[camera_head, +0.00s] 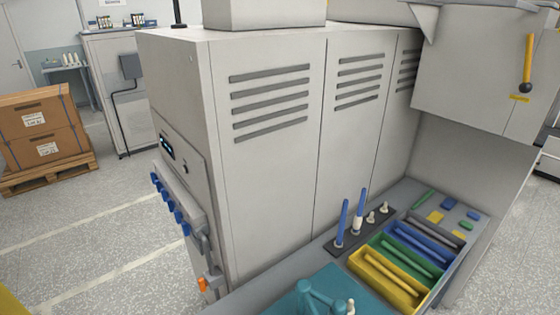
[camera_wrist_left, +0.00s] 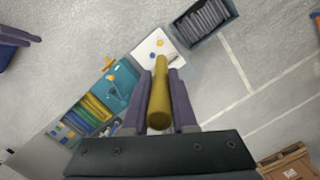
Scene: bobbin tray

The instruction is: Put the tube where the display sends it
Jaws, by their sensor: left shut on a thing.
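My left gripper (camera_wrist_left: 160,88) shows in the left wrist view, shut on a yellow tube (camera_wrist_left: 159,106) that sits between its two purple fingers. The gripper and the held tube are not in the head view. A small dark display (camera_head: 167,147) with pale blue marks is on the side of the grey machine (camera_head: 265,170); I cannot read it. Side by side at the lower right are a yellow tray (camera_head: 390,288), a green tray (camera_head: 405,265), a blue tray (camera_head: 425,245) and a grey one (camera_head: 445,233), with tubes in them. My right gripper is not in view.
A grey bin (camera_wrist_left: 188,33) holds many grey tubes. Cardboard boxes (camera_head: 42,125) stand on a pallet.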

